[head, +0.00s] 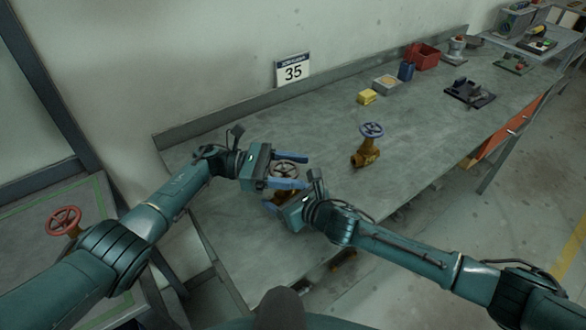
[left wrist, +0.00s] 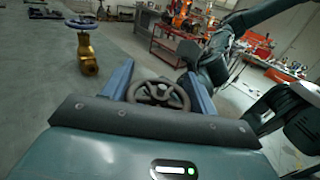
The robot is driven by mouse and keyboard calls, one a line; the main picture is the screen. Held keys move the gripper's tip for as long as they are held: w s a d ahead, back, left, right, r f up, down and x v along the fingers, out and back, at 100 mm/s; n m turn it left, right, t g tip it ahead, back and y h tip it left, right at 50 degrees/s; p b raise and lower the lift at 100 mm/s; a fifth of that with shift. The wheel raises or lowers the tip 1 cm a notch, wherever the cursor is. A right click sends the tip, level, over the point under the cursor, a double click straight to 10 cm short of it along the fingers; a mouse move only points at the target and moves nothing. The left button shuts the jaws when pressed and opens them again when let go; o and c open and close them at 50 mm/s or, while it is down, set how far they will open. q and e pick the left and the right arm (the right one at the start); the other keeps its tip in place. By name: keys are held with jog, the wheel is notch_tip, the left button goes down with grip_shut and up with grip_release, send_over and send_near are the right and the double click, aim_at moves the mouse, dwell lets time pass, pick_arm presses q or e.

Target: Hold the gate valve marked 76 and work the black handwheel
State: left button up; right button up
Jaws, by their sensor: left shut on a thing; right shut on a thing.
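A brass gate valve (head: 283,191) with a dark handwheel (head: 285,168) is between my two grippers over the near end of the long grey bench. The dark wheel also shows in the left wrist view (left wrist: 158,94), between the two blue fingers. My left gripper (head: 292,171) is shut on this wheel, one finger on each side of its rim. My right gripper (head: 282,197) is lower and shut on the valve body, which is mostly hidden by both grippers. No 76 mark is readable. Whether the valve touches the bench cannot be told.
A brass valve with a blue wheel (head: 370,147) stands on the long grey bench (head: 330,215), right of my grippers. A yellow block (head: 367,97), red bin (head: 423,56) and black fixture (head: 470,93) are farther along. A red wheel (head: 63,220) is at left.

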pick_arm(q)
jog(key=shift+f, duration=0.1)
jog(key=o, duration=1)
jog(key=w+a, duration=0.1)
jog(key=a, duration=0.6)
jog(key=shift+a, duration=0.25)
jog(key=shift+w, duration=0.1)
